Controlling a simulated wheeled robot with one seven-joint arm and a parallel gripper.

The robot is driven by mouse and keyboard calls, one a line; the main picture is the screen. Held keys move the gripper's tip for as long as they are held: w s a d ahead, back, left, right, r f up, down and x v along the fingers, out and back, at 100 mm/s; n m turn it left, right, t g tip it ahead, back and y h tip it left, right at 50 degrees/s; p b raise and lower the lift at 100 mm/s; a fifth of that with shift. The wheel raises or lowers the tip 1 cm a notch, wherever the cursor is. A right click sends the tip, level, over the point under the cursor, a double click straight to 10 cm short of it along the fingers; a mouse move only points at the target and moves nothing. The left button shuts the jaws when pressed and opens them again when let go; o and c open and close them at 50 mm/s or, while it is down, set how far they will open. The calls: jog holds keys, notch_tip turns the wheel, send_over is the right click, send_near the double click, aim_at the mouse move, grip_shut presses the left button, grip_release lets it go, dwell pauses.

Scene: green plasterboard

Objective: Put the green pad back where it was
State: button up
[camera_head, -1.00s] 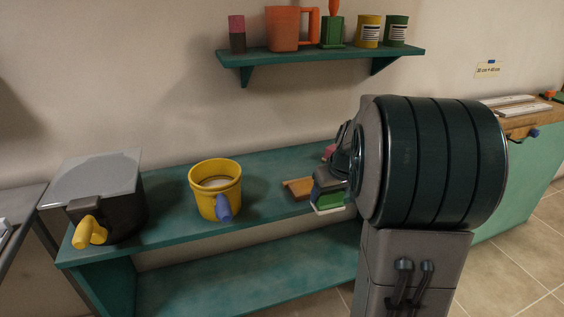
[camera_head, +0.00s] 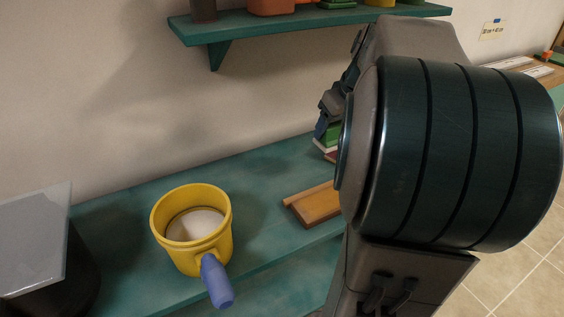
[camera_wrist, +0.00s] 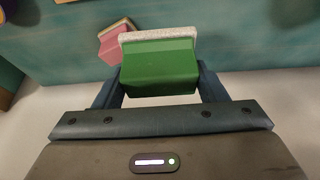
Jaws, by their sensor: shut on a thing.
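My gripper (camera_wrist: 160,76) is shut on the green pad (camera_wrist: 158,68), whose fingers sit on its two sides in the wrist view. The pad has a green body and a pale, rough layer on its far edge. In the head view the green pad (camera_head: 330,134) shows partly, held by my gripper (camera_head: 327,118) above the back part of the teal bench (camera_head: 125,210). My arm hides much of that area. A pink pad (camera_wrist: 114,40) lies close beyond the green pad in the wrist view. Whether the green pad touches anything is unclear.
An orange-brown wooden block (camera_head: 313,204) lies on the bench in front of the held pad. A yellow pot (camera_head: 192,232) with a blue handle stands to the left, and a dark, grey-lidded container (camera_head: 40,255) farther left. A wall shelf (camera_head: 300,24) hangs above.

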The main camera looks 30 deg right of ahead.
jog(key=w+a+f, duration=0.1)
jog(key=a+f, duration=0.1)
jog(key=a, duration=0.1)
jog(key=w+a+f, duration=0.2)
jog(key=a, duration=0.1)
jog(key=w+a+f+b, duration=0.1)
jog(key=w+a+f, duration=0.1)
jog(key=a, duration=0.1)
jog(key=shift+w+f, duration=0.2)
jog(key=shift+w, duration=0.05)
jog(key=shift+f+b, duration=0.55)
jog(key=shift+f, duration=1.45)
jog(key=shift+f, duration=0.15)
jog(key=o, duration=1)
jog(key=shift+c, duration=0.2)
jog(key=shift+s+r, duration=0.1)
jog(key=shift+r, duration=0.4)
jog(key=p+v, duration=0.2)
jog(key=v, duration=0.9)
